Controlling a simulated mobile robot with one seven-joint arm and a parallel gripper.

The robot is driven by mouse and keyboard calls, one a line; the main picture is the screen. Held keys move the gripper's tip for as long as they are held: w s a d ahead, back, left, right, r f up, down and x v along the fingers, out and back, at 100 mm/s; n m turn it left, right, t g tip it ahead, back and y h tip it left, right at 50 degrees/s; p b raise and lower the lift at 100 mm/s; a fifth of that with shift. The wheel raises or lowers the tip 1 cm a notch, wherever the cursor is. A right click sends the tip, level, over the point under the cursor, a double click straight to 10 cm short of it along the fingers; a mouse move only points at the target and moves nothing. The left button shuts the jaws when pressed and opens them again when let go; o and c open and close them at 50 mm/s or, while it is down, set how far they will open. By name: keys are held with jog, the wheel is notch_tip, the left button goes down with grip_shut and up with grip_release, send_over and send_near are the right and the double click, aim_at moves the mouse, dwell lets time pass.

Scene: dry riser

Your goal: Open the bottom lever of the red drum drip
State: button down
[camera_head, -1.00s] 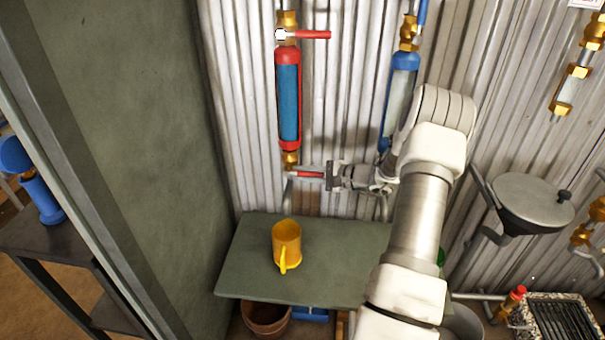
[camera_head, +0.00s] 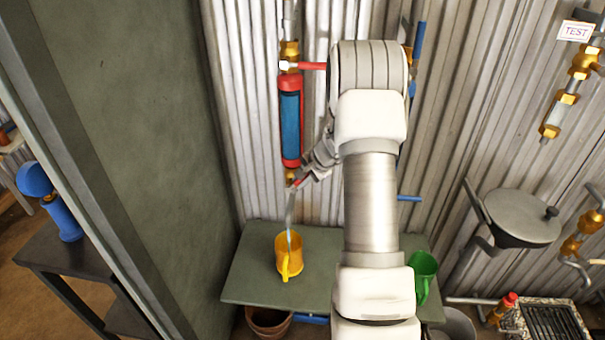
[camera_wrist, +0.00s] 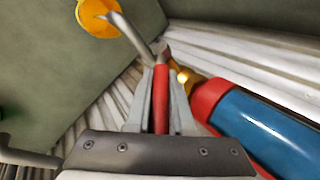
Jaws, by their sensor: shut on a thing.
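The red drum drip (camera_head: 291,125) is a red-framed cylinder with blue inside, upright on the corrugated wall. Its top red lever (camera_head: 312,66) points right. Its bottom red lever (camera_wrist: 161,98) lies between my gripper's fingers in the wrist view, and my gripper (camera_head: 301,183) is shut on it. The lever now slants down and left of the gripper's body in the head view. A thin pale stream runs from the spout (camera_head: 291,207) into the yellow mug (camera_head: 289,256) on the table below. The mug also shows in the wrist view (camera_wrist: 97,18).
The green table (camera_head: 250,270) holds the yellow mug and a green mug (camera_head: 424,272) at right. A blue lever (camera_head: 409,198) shows right of my arm. A grey wall panel (camera_head: 150,120) stands close on the left.

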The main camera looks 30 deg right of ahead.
jog(key=g+h+p, duration=0.1)
jog(key=p, duration=0.3)
jog(key=w+a+r+n+g+h+p, duration=0.1)
jog(key=g+h+p, duration=0.1)
jog(key=p, duration=0.2)
jog(key=g+h+p, duration=0.1)
jog(key=h+p, duration=0.1)
jog(key=p, duration=0.2)
jog(key=shift+w+a+r+p, duration=0.25)
jog(key=shift+a+r+p, duration=0.1)
jog(key=shift+a+p, duration=0.05)
jog(key=shift+a+g+h, duration=0.1)
jog(key=shift+g+h, duration=0.2)
jog(key=shift+h, duration=0.1)
jog(key=shift+f, duration=0.1)
jog(key=c, duration=0.8)
grip_release()
jog(key=v, duration=1.7)
jog(key=shift+r, duration=0.2)
